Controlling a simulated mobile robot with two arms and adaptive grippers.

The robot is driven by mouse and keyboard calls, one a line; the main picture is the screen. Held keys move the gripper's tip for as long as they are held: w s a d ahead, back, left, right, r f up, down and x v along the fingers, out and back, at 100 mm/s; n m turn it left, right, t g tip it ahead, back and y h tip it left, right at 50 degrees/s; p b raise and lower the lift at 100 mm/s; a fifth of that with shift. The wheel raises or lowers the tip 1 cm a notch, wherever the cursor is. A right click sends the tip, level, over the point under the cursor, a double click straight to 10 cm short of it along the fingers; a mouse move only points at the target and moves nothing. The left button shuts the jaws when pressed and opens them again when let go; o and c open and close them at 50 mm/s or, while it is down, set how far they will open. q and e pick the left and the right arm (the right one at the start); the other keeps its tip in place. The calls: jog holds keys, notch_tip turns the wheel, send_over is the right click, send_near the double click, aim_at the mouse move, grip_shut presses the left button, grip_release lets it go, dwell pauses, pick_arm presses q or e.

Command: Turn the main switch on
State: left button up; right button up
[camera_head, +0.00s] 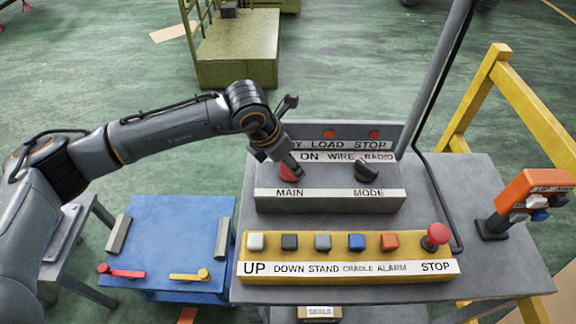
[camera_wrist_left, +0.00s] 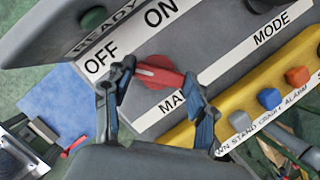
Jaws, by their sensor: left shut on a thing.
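The red main switch (camera_head: 288,173) is a rotary knob on the grey control box, above the MAIN label. My left gripper (camera_head: 281,158) reaches down to it from above and hides part of it in the head view. In the left wrist view, the red knob (camera_wrist_left: 160,72) sits between the two fingers of my left gripper (camera_wrist_left: 158,78), which is shut on its handle. The handle's pale-marked end points to the left, on the side of the OFF label (camera_wrist_left: 101,59). The ON label (camera_wrist_left: 159,13) is above the knob. My right gripper is not in view.
The black MODE knob (camera_head: 367,171) is right of the main switch. A yellow button panel (camera_head: 350,270) with a red stop button (camera_head: 436,236) lies in front. A grey pole (camera_head: 430,75) rises behind at right. A blue table (camera_head: 165,235) stands at left.

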pick_arm(q)
jog(key=m+g+b, duration=0.1)
jog(key=m+b, duration=0.1)
jog(key=b, duration=0.1)
jog(key=m+g+b, duration=0.1)
jog(key=m+b, duration=0.2)
jog(key=m+g+h+b, duration=0.1)
jog(key=m+b, duration=0.2)
jog(key=b, duration=0.1)
jog(key=shift+w+f, duration=0.25)
jog(key=shift+m+g+b, duration=0.3)
jog(key=shift+m+b, duration=0.35)
jog(key=shift+m, duration=0.25)
jog(key=m+g+b, duration=0.1)
jog(key=m, duration=0.1)
jog(key=shift+w+r+m, duration=0.1)
jog(key=shift+r+m, duration=0.05)
jog(key=shift+m, duration=0.15)
jog(key=shift+w+r+m+g+y+b, duration=0.1)
jog(key=shift+m+g+y+b, duration=0.5)
jog(key=shift+m, duration=1.4)
jog(key=o, duration=1.2)
jog(key=shift+c, duration=0.2)
jog(key=shift+r, duration=0.1)
